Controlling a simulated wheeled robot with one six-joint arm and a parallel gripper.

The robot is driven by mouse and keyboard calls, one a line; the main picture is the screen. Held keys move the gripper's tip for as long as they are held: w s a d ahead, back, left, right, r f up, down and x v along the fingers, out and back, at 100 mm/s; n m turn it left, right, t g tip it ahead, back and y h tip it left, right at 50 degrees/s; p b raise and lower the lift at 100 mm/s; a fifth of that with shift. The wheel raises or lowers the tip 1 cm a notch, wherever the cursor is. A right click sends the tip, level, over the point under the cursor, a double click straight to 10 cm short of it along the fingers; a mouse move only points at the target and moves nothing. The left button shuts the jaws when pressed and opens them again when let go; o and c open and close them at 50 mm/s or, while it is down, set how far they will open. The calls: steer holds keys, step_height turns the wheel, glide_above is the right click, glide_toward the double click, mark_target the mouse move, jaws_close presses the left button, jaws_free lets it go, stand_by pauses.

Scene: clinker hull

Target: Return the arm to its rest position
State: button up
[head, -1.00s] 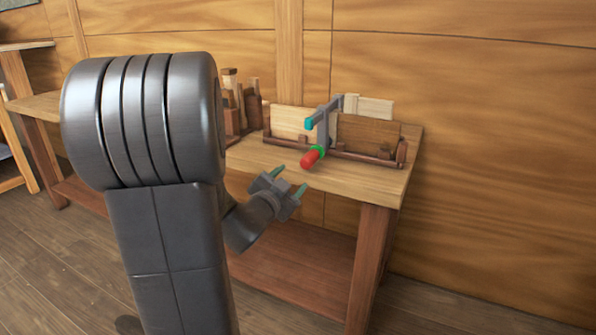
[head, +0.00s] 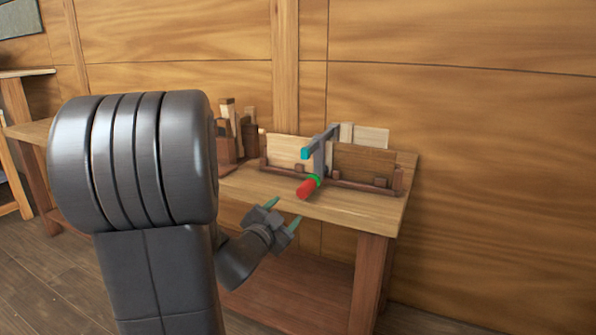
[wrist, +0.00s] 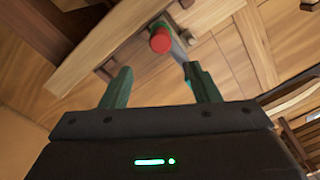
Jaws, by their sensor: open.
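My gripper (head: 282,214) is open and empty, in front of the workbench's front edge and a little below its top. Its two green fingers stand apart in the wrist view (wrist: 159,88). A clamp (head: 319,155) with a grey bar, a teal end and a red handle (head: 306,188) sits on the boards on the workbench. The red handle (wrist: 160,41) shows beyond the fingers in the wrist view, apart from them.
The workbench (head: 345,207) has a lower shelf (head: 285,285). A pale board (head: 287,148) and a dark board (head: 362,160) stand in a rack. Wooden blocks (head: 228,130) stand to the left. The floor right of the bench is clear.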

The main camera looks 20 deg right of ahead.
mark_target(302, 194)
steer(key=b+x, duration=0.1)
steer(key=x, duration=1.2)
steer(key=shift+f, duration=0.1)
steer(key=shift+w+d, duration=0.25)
steer(key=shift+d, duration=0.05)
